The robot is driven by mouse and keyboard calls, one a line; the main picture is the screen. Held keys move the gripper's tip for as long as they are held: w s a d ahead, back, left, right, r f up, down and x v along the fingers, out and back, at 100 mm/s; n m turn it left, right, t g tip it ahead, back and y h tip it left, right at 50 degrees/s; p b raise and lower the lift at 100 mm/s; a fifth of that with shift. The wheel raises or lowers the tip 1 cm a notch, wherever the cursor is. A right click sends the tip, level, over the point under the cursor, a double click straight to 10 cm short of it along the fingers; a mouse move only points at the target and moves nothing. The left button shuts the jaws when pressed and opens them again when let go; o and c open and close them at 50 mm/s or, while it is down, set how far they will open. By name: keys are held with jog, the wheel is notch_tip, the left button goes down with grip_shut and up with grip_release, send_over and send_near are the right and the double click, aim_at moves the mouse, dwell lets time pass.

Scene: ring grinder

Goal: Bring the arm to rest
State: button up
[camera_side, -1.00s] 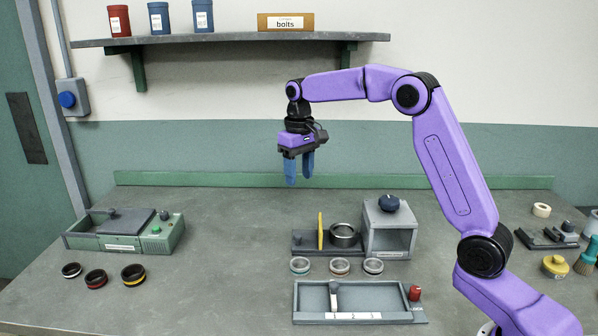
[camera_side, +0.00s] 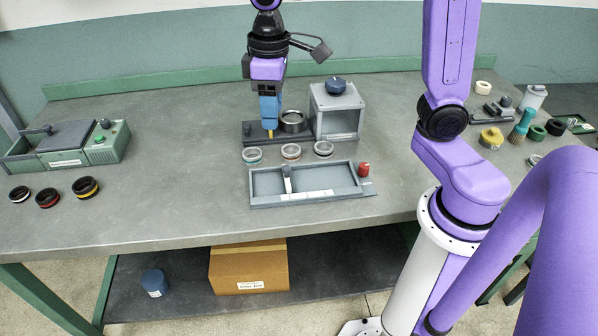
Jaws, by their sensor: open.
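My gripper (camera_side: 269,113), with blue fingers, points straight down over the left part of a dark grey fixture (camera_side: 252,141) at the middle back of the bench. It is open, though its fingers overlap in this view. The tip of a yellow upright piece (camera_side: 270,133) shows just below the fingers, and the rest is hidden by them. I cannot tell whether the fingers touch it. A dark metal ring (camera_side: 292,122) lies on the fixture just right of the gripper.
Several pale rings (camera_side: 290,152) lie in front of the fixture, before a shallow grey tray (camera_side: 264,202). A green machine (camera_side: 103,145) and dark rings (camera_side: 86,187) are at left. Small tools (camera_side: 491,138) are at right. The bench (camera_side: 170,190) is bare at left centre.

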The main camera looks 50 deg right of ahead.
jog(key=s+d+f+n, duration=0.2)
jog(key=s+n, duration=0.1)
jog(key=s, duration=0.7)
jog(key=s+d+f+n, duration=0.2)
jog(key=s+f+n, duration=0.1)
jog(key=s, duration=0.7)
jog(key=shift+s+d, duration=0.25)
jog(key=shift+s, duration=0.1)
